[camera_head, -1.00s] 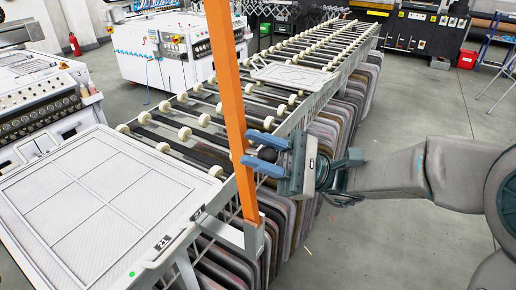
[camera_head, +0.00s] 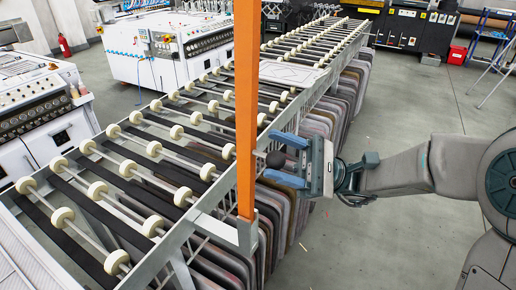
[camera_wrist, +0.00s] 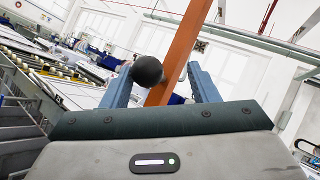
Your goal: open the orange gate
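The orange gate bar (camera_head: 246,110) stands about upright at the near side of the roller rack, its foot at a grey metal bracket (camera_head: 246,236). A black ball knob (camera_head: 275,160) shows just right of the bar. My gripper (camera_head: 271,157) reaches in from the right with blue fingers spread, tips just right of the bar in the picture. The knob appears between the fingertips. In the wrist view the knob (camera_wrist: 147,70) sits nearer the left finger, and the bar (camera_wrist: 180,50) slants between the fingers. I cannot tell whether a finger touches the knob.
The roller rack (camera_head: 187,118) runs from lower left to back right, with hanging panels (camera_head: 330,115) along its side. A white-framed panel (camera_head: 30,255) lies lower left. White machines (camera_head: 165,50) stand behind. The floor at right (camera_head: 420,240) is clear.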

